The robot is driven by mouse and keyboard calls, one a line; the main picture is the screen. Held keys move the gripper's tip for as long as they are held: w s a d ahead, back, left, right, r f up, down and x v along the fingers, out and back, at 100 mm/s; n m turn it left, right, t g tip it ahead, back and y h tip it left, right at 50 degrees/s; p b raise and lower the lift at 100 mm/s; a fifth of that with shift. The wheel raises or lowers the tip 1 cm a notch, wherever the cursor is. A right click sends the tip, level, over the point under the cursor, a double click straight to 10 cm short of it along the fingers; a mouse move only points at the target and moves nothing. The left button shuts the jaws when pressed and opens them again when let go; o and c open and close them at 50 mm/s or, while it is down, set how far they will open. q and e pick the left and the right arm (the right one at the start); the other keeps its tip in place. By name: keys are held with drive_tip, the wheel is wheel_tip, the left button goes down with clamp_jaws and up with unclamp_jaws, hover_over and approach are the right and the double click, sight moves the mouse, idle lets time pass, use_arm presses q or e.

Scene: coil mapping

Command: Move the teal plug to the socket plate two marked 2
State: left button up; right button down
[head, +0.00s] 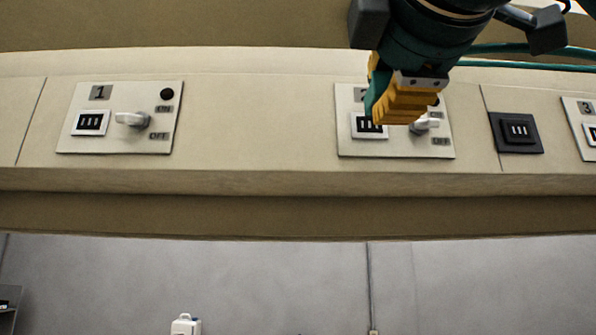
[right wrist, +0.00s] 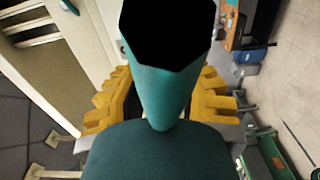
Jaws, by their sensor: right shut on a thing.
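My right gripper (head: 402,105), with yellow fingers, hangs in front of socket plate two in the head view. It is shut on the teal plug (head: 376,95), which shows as a narrow teal piece at the fingers' left side. In the right wrist view the plug (right wrist: 160,90) is a large teal body with a black end, between the yellow fingers. Socket plate two (head: 350,148) is partly covered; its number is mostly hidden. Its white-framed socket (head: 368,127) shows just below the plug. I cannot tell whether they touch. My left gripper is not in view.
Plate one (head: 118,145), with socket and switch handle, is on the left. Plate two's switch handle (head: 428,123) is partly behind my right fingers. A black socket (head: 517,131) and plate three (head: 575,107) lie to the right. Teal cables (head: 525,64) run at upper right.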

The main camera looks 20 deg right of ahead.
drive_tip(key=shift+w, duration=0.15)
idle(0.4)
drive_tip(key=shift+x, duration=1)
drive_tip(key=shift+x, duration=0.85)
idle(0.5)
drive_tip(key=shift+d, duration=0.1)
drive_tip(key=c, duration=0.7)
unclamp_jaws()
drive_tip(key=shift+c, duration=0.2)
